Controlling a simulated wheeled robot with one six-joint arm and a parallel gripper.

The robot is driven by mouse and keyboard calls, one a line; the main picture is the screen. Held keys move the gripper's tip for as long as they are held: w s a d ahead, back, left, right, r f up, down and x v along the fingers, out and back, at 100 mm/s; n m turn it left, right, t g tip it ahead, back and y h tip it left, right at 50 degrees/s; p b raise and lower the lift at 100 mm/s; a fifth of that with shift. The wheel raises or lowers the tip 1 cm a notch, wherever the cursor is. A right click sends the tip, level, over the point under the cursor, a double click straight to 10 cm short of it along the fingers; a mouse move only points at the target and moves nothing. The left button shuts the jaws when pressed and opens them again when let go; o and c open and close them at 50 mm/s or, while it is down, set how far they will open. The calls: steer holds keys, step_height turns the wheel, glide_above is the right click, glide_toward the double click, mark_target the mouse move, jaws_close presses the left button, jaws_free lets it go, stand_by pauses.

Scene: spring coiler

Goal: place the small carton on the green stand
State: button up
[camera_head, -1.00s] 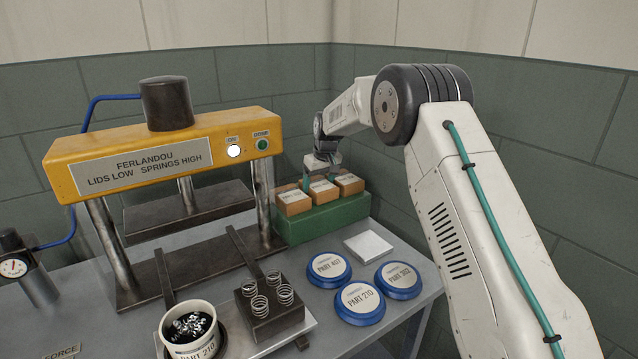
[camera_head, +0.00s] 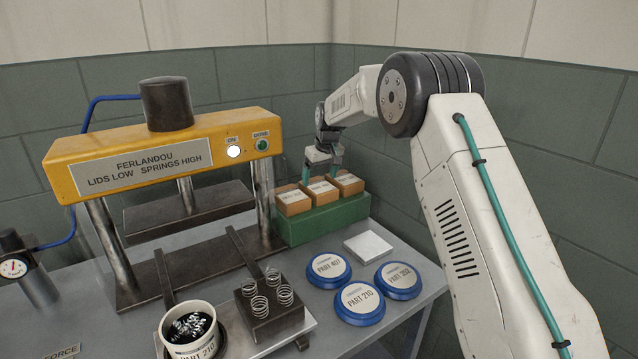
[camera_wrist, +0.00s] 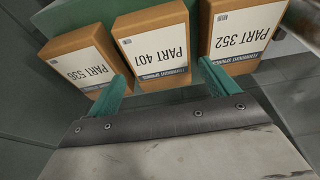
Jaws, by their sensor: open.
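Three small tan cartons with white labels stand in a row on the green stand (camera_head: 325,219). My gripper (camera_head: 320,174) is open just above the row. In the wrist view its two teal fingers (camera_wrist: 160,69) lie to either side of the PART 401 carton, near its lower edge. I cannot tell whether they touch any carton.
The yellow press (camera_head: 160,155) stands just left of the stand. Several blue lids, such as PART 401 (camera_head: 329,267), and a white pad (camera_head: 368,245) lie in front. A spring block (camera_head: 268,310) and a tub (camera_head: 190,325) stand nearer. Walls close in behind.

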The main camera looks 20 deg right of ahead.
steer(key=v, duration=0.8)
steer(key=shift+r, duration=0.35)
steer(key=s+r+m, duration=0.1)
steer(key=s+r, duration=0.3)
steer(key=s, duration=0.6)
steer(key=s+r, duration=0.4)
steer(key=s, duration=0.6)
steer(key=s+r+m, duration=0.1)
steer(key=s+r, duration=0.3)
steer(key=s, duration=0.5)
steer(key=s+d+f, duration=0.1)
steer(key=s+f, duration=0.3)
steer(key=s, duration=1)
steer(key=s+f+m+g+h, duration=0.1)
steer(key=s+f, duration=0.3)
steer(key=s, duration=1.1)
steer(key=shift+d+m+g, duration=0.3)
steer(key=shift+d, duration=0.05)
